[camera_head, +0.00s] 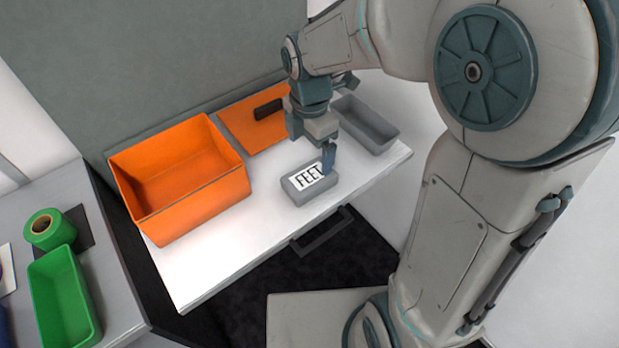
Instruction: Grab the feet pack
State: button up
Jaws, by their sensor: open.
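The feet pack (295,197) is a small grey block with a white label reading "FEET" on top. It lies on the white table (205,265), near its front edge. My gripper (327,160) points down at the pack's far right end, with a blue-grey finger at or just above its top edge. My gripper is open. One finger is mostly hidden behind the other, and I cannot tell whether it touches the pack.
An orange bin (197,203) stands left of the pack. An orange mat (240,122) with a dark item lies behind. A grey tray (385,141) is at the right. A green bin (88,312) and green roll (43,229) sit on the left table. A dark handle (322,236) juts from the front.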

aim_at(310, 176)
jog(key=f, duration=1.1)
jog(key=shift+w, duration=0.3)
jog(key=c, duration=1.2)
